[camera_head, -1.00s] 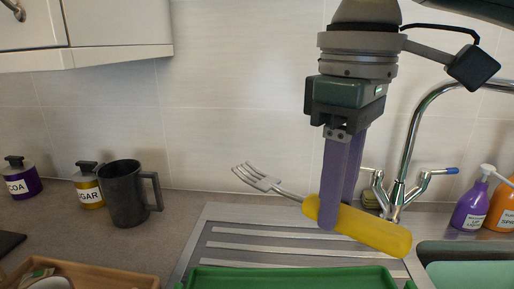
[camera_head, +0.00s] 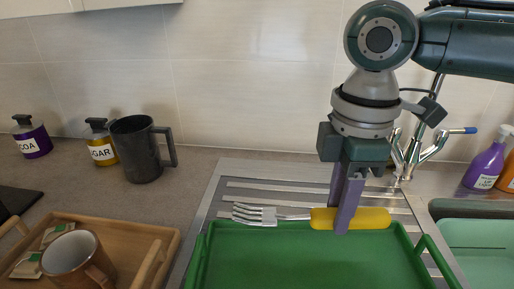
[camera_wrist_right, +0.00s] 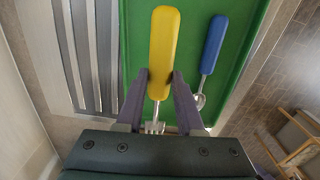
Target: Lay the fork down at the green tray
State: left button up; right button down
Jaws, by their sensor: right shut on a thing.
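The fork (camera_head: 358,217) has a yellow handle and metal tines that point left in the head view. My right gripper (camera_head: 342,228) is shut on its handle, and in the wrist view the fingers flank the handle (camera_wrist_right: 163,42) near its metal neck. The fork lies roughly level at the far edge of the green tray (camera_head: 300,265); whether it touches the tray I cannot tell. In the wrist view a blue-handled utensil (camera_wrist_right: 212,45), seemingly a spoon, lies on the tray (camera_wrist_right: 190,20) beside the fork. My left gripper is not in view.
A wooden tray (camera_head: 140,235) with a brown mug (camera_head: 72,256) is at left. A dark jug (camera_head: 138,150) and labelled jars stand behind. A tap (camera_head: 410,150) and sink are at right.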

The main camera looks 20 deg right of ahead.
notch_tip(320, 180, down, 8)
jog(key=b, duration=0.3)
jog(key=shift+f+b, duration=0.2)
jog(key=shift+b, duration=0.15)
jog(key=shift+f, duration=0.5)
jog(key=shift+c, duration=2.3)
grip_release()
jog(key=shift+o, duration=0.3)
jog(key=o, duration=0.4)
